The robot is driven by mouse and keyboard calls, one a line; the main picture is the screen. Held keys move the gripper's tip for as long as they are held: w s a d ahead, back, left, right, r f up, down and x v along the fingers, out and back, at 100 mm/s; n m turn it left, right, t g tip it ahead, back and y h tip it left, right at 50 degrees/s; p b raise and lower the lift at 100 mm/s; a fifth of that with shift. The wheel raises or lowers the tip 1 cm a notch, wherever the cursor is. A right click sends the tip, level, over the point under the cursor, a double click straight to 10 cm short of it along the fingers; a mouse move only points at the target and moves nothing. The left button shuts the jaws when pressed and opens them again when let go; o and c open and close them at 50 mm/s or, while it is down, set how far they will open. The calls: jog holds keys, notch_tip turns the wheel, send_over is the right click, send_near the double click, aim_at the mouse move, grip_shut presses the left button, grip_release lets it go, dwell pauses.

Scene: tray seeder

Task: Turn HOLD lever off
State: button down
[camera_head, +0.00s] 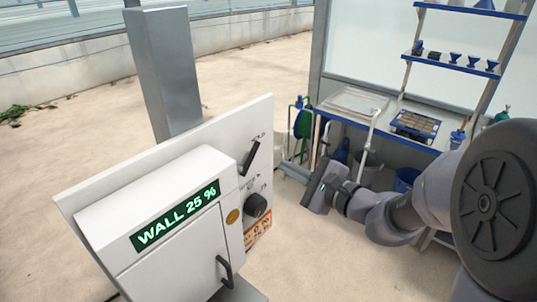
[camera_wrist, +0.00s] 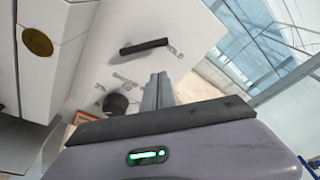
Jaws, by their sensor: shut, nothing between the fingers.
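The HOLD lever (camera_head: 250,157) is a black bar on the white panel (camera_head: 266,118), above a round black knob (camera_head: 256,205). It tilts, with its upper end to the right, beside small lettering that I cannot read clearly. In the wrist view the lever (camera_wrist: 144,46) lies nearly level across the panel, with the knob (camera_wrist: 115,104) below it to the left. My gripper (camera_wrist: 159,78) is shut and empty, its grey fingers showing below the lever in the picture, apart from it. In the head view my gripper (camera_head: 318,188) hangs to the right of the panel, clear of it.
A white box with a green display (camera_head: 176,215) reading "WALL 25 %" and a black handle (camera_head: 225,271) juts from the panel. A grey post (camera_head: 163,75) stands behind. A blue-edged bench (camera_head: 345,119) and shelves (camera_head: 455,65) stand at the back right. Sandy floor lies between.

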aim_at(255, 151)
jog(key=shift+w+a+r, duration=0.2)
jog(key=shift+w+a, duration=0.15)
jog(key=shift+a, duration=0.5)
jog(key=shift+w+a+r, duration=0.25)
jog(key=shift+w+a, duration=0.15)
jog(key=shift+a, duration=0.5)
jog(key=shift+w+a+r, duration=0.2)
jog(key=shift+w+a, duration=0.15)
jog(key=shift+a, duration=0.5)
jog(key=n+b, duration=0.1)
jog(key=b, duration=0.1)
jog(key=a+r+n+b, duration=0.1)
jog(key=b, duration=0.2)
jog(key=shift+s, duration=0.4)
